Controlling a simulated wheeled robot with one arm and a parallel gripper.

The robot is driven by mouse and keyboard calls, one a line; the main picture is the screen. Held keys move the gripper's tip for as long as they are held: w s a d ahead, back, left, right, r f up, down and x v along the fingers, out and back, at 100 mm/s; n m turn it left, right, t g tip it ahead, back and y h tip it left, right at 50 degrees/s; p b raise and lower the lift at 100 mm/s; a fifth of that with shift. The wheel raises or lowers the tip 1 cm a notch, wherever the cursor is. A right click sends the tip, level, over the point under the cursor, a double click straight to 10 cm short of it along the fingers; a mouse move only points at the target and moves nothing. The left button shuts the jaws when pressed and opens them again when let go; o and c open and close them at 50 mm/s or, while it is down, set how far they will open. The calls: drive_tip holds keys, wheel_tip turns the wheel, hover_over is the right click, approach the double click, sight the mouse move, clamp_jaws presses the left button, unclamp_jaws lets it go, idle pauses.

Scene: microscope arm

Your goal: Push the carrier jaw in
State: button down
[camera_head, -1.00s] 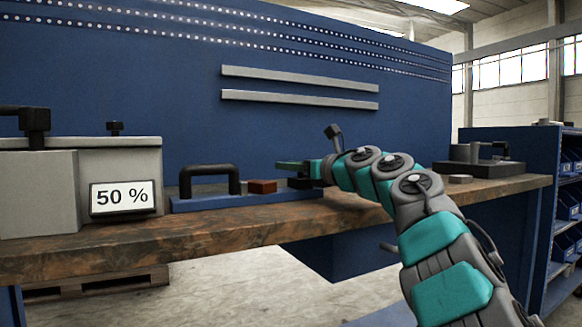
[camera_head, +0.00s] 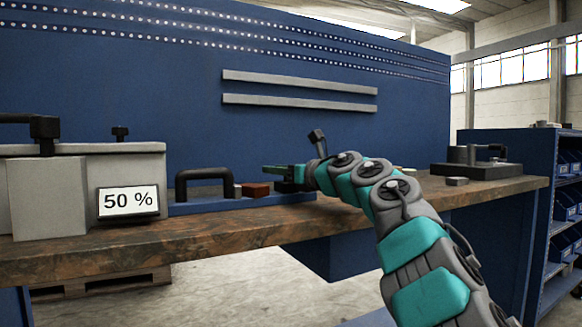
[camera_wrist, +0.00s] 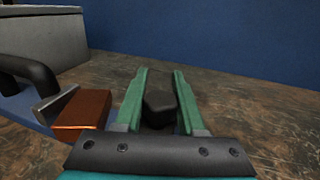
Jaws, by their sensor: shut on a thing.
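A blue fixture base (camera_head: 215,206) with a black handle (camera_head: 180,186) lies along the bench. A reddish-brown block (camera_head: 255,190) sits on it; it also shows in the wrist view (camera_wrist: 84,110), left of my gripper, beside a small grey plate (camera_wrist: 56,102). My gripper (camera_wrist: 160,80) is shut on a dark block (camera_wrist: 158,100) between its green fingers. In the head view my gripper (camera_head: 280,172) is low over the bench, just right of the brown block. The frames do not label which piece is the carrier jaw. Contact below the fingers is hidden.
A grey box (camera_head: 50,195) stands at the left with a display (camera_head: 128,201) reading 50 %. A dark fixture (camera_head: 476,165) and small grey block (camera_head: 457,181) lie farther right on the wooden bench (camera_head: 130,243). The blue back panel rises behind.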

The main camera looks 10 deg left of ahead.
drive_tip(key=shift+s+a, duration=0.5)
drive_tip(key=shift+a, duration=0.15)
drive_tip(key=c, duration=0.5)
unclamp_jaws()
drive_tip(key=shift+w, duration=0.1)
drive_tip(key=shift+d, duration=0.1)
drive_tip(key=shift+s+d+f+b, duration=0.15)
drive_tip(key=shift+s+d+b, duration=0.1)
drive_tip(key=shift+d+b, duration=0.2)
drive_tip(key=shift+b+v, duration=1.2)
drive_tip(key=shift+v, duration=2.15)
drive_tip(key=shift+s+a, duration=0.1)
